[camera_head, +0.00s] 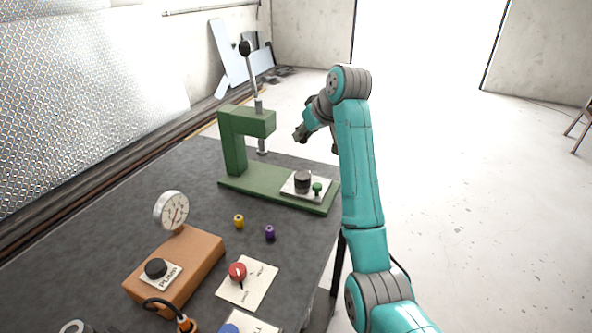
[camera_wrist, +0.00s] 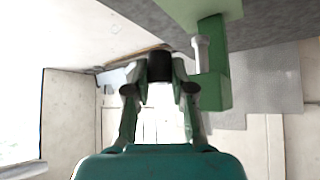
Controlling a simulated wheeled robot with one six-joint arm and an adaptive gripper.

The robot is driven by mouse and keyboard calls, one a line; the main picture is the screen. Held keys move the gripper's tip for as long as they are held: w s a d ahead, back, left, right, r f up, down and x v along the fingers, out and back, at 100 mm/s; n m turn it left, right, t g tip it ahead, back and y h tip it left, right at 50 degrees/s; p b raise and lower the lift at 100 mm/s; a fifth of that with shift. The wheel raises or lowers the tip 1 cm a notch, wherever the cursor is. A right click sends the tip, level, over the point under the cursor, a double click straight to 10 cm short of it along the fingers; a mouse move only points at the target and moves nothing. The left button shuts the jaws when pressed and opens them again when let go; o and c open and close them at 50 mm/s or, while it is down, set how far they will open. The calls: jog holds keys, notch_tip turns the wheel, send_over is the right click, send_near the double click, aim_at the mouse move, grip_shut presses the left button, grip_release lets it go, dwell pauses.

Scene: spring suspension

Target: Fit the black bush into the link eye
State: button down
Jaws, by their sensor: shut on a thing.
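My gripper (camera_head: 300,133) is raised in the air to the right of the green press, apart from it. In the wrist view, my gripper (camera_wrist: 160,88) is shut on a dark cylindrical piece, which looks like the black bush (camera_wrist: 160,66). A grey ring-shaped part (camera_head: 75,327) is cut off at the bottom left.
The green press (camera_head: 232,150) has an upright lever and a green knob (camera_head: 317,187) on its plate. A yellow bush (camera_head: 239,221) and a purple bush (camera_head: 269,232) stand on the grey table (camera_head: 130,215). A pump box (camera_head: 200,262) with a gauge and a red knob (camera_head: 237,271) are nearer.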

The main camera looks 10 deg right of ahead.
notch_tip(320, 180, down, 10)
jog(key=shift+r, duration=0.15)
dwell(0.3)
jog(key=shift+f, duration=0.65)
jog(key=c, duration=1)
grip_release()
jog(key=shift+r, duration=0.25)
jog(key=v, duration=1.2)
jog(key=shift+r, duration=0.4)
jog(key=shift+s, duration=0.1)
